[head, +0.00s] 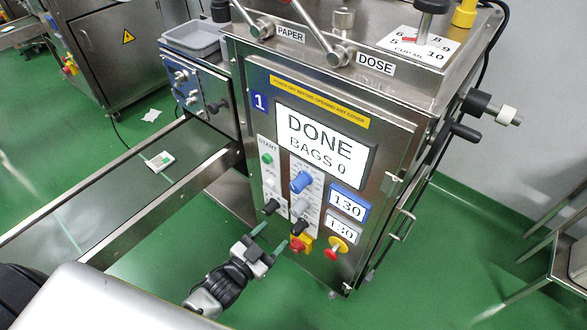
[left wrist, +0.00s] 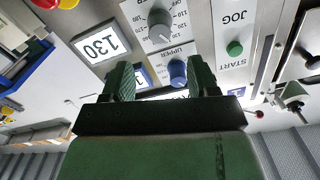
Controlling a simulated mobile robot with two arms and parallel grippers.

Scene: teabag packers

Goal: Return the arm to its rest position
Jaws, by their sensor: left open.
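My left gripper (head: 268,242) is in front of the lower part of the machine's control panel (head: 290,195). Its two green fingers are apart with nothing between them. In the left wrist view the open fingers (left wrist: 160,82) point at the panel, with a blue knob (left wrist: 177,72) and a grey knob (left wrist: 160,28) just beyond. I cannot tell from these views whether a finger touches the panel. My right gripper is in neither view.
The steel machine (head: 400,150) has a screen (head: 325,145) reading "DONE BAGS 0". A red knob on a yellow plate (head: 299,244) sits close to my fingers. A conveyor (head: 140,190) with a small packet (head: 160,161) runs at the left.

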